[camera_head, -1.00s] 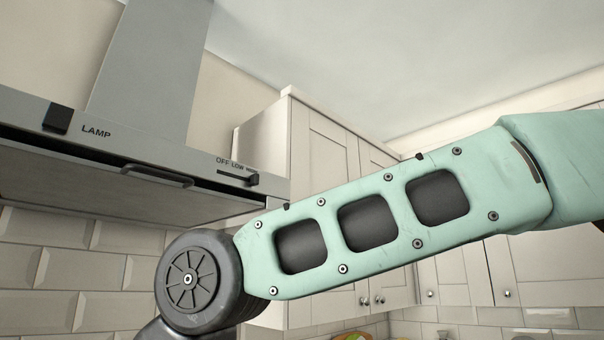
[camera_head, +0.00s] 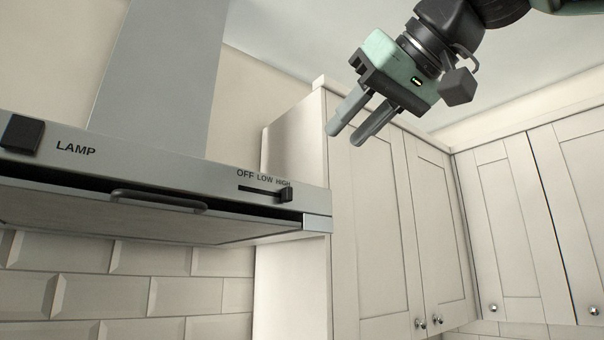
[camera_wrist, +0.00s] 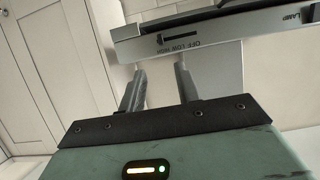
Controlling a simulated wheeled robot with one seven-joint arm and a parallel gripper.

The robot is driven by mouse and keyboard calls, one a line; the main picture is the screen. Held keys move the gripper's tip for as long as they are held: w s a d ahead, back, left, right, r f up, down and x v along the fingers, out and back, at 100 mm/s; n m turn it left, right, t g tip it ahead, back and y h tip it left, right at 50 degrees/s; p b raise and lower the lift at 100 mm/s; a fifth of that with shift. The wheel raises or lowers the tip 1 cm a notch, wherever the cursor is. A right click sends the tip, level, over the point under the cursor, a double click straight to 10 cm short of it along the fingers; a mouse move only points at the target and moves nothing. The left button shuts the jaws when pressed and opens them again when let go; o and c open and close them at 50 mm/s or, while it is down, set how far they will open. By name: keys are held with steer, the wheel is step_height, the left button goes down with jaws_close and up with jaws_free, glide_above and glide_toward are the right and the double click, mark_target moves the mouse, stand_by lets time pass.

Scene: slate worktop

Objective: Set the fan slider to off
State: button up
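The fan slider is a small black knob (camera_head: 287,194) in a slot on the range hood's front panel. It sits at the right end of the slot, under the HIGH label; OFF is at the left end. In the wrist view the slider (camera_wrist: 161,40) shows upside down, at the left end of its slot. My gripper (camera_head: 348,133) is above and to the right of the slider, apart from it, with its fingers pointing down-left. In the wrist view its two fingers (camera_wrist: 160,70) stand apart with nothing between them.
The grey range hood (camera_head: 110,178) has a black lamp switch (camera_head: 22,133) at the left and a handle (camera_head: 158,201) below the panel. A white cabinet (camera_head: 372,220) stands right beside the hood. Open air lies in front of the hood panel.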

mark_target(290, 190)
steer(key=p+x, duration=0.4)
steer(key=x, duration=0.9)
steer(key=shift+w+a+f, duration=0.2)
jaws_close()
